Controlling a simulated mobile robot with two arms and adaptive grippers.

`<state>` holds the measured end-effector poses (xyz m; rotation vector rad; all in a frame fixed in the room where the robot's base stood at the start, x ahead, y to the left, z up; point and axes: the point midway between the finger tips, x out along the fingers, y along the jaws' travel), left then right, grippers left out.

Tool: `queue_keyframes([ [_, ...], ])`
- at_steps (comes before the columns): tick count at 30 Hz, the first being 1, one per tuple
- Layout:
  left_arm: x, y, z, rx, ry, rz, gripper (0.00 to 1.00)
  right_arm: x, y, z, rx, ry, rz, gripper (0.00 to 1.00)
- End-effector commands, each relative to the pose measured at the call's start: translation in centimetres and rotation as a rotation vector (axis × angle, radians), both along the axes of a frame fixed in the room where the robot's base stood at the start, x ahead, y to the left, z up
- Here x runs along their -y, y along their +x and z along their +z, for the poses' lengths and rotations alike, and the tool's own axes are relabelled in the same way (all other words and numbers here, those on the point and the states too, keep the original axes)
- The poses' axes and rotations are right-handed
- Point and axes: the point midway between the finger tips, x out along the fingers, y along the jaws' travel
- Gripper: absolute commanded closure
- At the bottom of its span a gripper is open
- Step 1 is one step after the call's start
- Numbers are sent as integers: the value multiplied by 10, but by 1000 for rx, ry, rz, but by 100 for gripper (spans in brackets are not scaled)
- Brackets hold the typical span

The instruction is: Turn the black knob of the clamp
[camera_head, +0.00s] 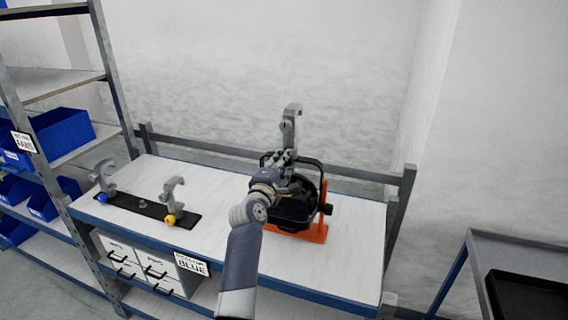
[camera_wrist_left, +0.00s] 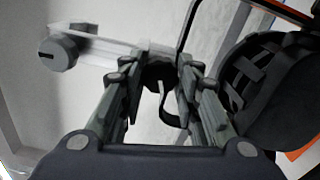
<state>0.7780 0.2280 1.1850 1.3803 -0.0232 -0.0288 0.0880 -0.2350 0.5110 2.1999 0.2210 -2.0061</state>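The grey hooked clamp (camera_head: 289,128) stands upright on top of a black par can (camera_head: 296,209) on the workbench. My left gripper (camera_head: 284,165) is at the base of this clamp, above the can. In the left wrist view the clamp's pale metal body (camera_wrist_left: 108,50) runs off to the left. The black knob (camera_wrist_left: 159,74) shows between the two fingertips of my left gripper (camera_wrist_left: 160,92). The fingers are apart with the knob between or just beyond their tips; I cannot tell whether they touch it. My right gripper is not in view.
The can rests on an orange stand (camera_head: 318,232), its black yoke around it. Left on the bench (camera_head: 225,204), a black bar (camera_head: 150,207) carries two more clamps, one with a blue knob (camera_head: 101,197), one yellow (camera_head: 170,219). A shelf with blue bins (camera_head: 63,132) stands left.

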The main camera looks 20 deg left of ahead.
Motion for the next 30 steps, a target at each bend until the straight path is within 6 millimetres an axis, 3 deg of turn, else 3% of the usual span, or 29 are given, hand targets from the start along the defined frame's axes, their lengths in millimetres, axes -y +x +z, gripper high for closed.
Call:
queue_keyframes([
  [3, 0, 0, 1, 1, 0, 0, 49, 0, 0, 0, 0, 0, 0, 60],
  [19, -1, 0, -2, 3, 47, 0, 49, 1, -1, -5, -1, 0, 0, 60],
  [30, -2, 0, -4, 22, 591, 2, 49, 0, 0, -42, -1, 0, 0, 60],
])
